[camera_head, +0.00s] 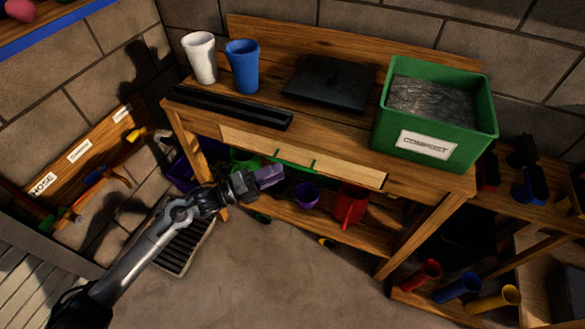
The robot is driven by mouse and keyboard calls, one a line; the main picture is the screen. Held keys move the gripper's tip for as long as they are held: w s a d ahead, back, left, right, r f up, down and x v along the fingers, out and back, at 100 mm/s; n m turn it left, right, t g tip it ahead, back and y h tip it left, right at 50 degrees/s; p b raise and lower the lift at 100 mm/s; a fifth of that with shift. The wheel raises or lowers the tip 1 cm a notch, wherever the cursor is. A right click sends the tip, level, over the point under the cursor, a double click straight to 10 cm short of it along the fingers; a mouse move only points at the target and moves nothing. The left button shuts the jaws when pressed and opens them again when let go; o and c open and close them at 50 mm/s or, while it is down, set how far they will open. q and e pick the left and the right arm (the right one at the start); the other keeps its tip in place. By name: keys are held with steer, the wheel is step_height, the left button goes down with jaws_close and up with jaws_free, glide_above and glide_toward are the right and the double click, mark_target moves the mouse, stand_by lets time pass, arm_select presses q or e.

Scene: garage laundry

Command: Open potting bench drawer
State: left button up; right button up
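The potting bench (350,146) is wooden and stands against the block wall. Its drawer has a long pale wood front (345,174) below the bench top and looks closed. A green handle (295,160) sits near the middle of the front. My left gripper (270,177), with purple fingers, shows just below and left of the handle, in front of the bench. The fingers look like one block, so I cannot tell whether they are open or shut. I see nothing held, and no clear contact with the handle. My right gripper is not in view.
The bench top bears a white cup (201,58), a blue cup (243,66), a black tray (328,84) and a green compost bin (440,139). Pots, including a red watering can (348,206), stand on the lower shelf. A slatted grate (184,247) lies left; the front floor is clear.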

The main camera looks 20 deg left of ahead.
mark_target(292, 164)
arm_select(q)
steer(key=shift+b+x, duration=0.8)
steer(key=shift+x, duration=2.15)
steer(key=shift+c, duration=0.3)
jaws_close()
